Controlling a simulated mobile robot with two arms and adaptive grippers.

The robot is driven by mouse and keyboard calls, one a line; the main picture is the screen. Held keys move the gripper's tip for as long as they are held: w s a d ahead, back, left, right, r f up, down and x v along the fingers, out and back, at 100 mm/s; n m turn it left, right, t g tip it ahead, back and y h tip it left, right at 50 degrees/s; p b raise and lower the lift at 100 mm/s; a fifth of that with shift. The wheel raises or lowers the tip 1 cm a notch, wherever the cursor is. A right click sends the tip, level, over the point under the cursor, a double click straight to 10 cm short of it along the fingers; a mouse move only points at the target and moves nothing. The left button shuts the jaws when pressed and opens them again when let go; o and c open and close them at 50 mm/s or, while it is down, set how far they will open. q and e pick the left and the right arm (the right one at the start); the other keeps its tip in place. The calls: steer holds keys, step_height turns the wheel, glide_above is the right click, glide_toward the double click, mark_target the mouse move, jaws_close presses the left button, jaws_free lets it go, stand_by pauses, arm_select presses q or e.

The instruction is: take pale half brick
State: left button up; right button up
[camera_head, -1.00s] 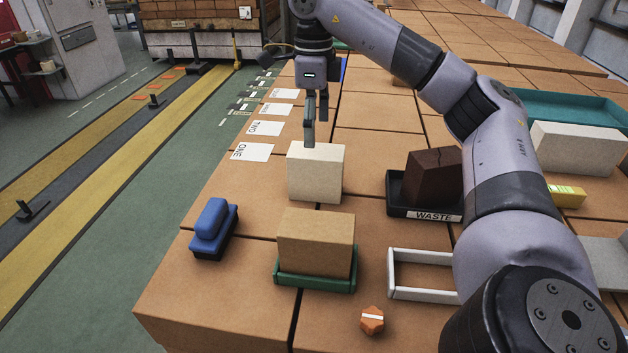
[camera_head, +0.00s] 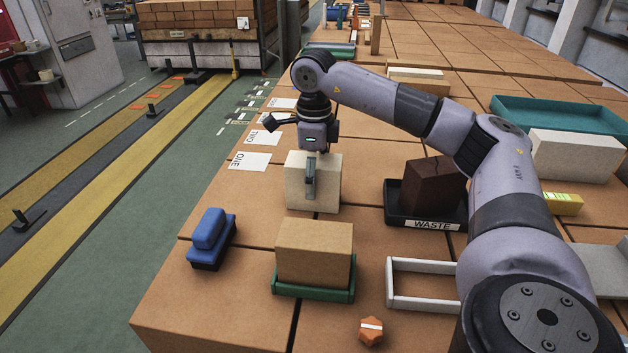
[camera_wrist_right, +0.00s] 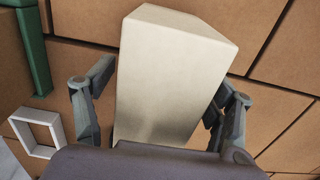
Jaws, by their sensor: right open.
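The pale half brick (camera_head: 326,183) stands upright on the brown tabletop, left of the black waste tray. In the right wrist view the pale half brick (camera_wrist_right: 172,75) stands between the two fingers. My right gripper (camera_head: 310,180) is open and lowered at the brick, one finger showing in front of its near face. In the right wrist view my right gripper (camera_wrist_right: 160,115) has a finger on each side of the brick, with a gap visible on the left. Whether the right finger touches cannot be told. My left gripper is not in view.
A tan brick (camera_head: 315,247) sits in a green tray (camera_head: 312,293) in front. A blue-handled tool (camera_head: 211,235) lies left. A dark brick (camera_head: 434,184) sits in the waste tray (camera_head: 393,209). A white frame (camera_head: 390,284) and orange knob (camera_head: 371,332) are nearer. White cards (camera_head: 249,162) line the left edge.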

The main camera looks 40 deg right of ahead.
steer(key=shift+c, duration=0.3)
steer(key=shift+r, duration=0.1)
jaws_close()
stand_by(0.5)
